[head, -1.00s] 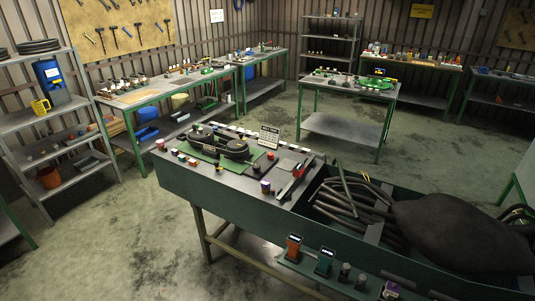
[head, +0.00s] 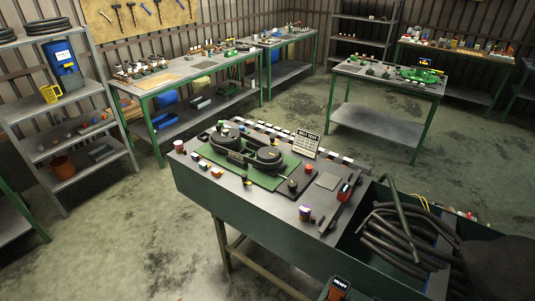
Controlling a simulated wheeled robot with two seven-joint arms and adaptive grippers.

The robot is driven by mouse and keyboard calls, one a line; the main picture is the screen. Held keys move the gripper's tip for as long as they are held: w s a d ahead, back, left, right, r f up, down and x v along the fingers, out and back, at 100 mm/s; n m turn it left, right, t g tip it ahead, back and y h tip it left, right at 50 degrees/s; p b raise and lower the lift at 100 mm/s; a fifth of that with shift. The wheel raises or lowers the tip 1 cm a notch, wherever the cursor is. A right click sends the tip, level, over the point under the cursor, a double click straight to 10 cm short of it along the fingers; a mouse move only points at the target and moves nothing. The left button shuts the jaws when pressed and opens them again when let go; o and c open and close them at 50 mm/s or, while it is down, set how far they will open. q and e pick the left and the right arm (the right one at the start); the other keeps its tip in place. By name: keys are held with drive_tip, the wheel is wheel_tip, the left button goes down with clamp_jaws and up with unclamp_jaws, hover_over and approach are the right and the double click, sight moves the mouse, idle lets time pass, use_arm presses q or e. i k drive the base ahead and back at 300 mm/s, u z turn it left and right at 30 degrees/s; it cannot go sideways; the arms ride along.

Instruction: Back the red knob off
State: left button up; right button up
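The black assembly (head: 243,150) with two rounded housings sits on a green mat (head: 208,156) on the near workbench. Several small red parts lie around it: a red and white cup (head: 179,146) at the bench's left corner, a small red piece (head: 216,171) at the front edge, and a red part (head: 345,188) on a dark bar at the right.
A sign (head: 306,142) stands behind the assembly. A purple and orange cup (head: 305,212) is near the bench's front edge. A bin of black hoses (head: 400,235) adjoins on the right. Shelves (head: 95,130) stand at the left, with open floor (head: 130,235) before them.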

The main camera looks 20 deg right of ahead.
sight(309, 168)
drive_tip(key=u, duration=0.05)
drive_tip(key=i, duration=1.05)
drive_tip(key=z, duration=0.2)
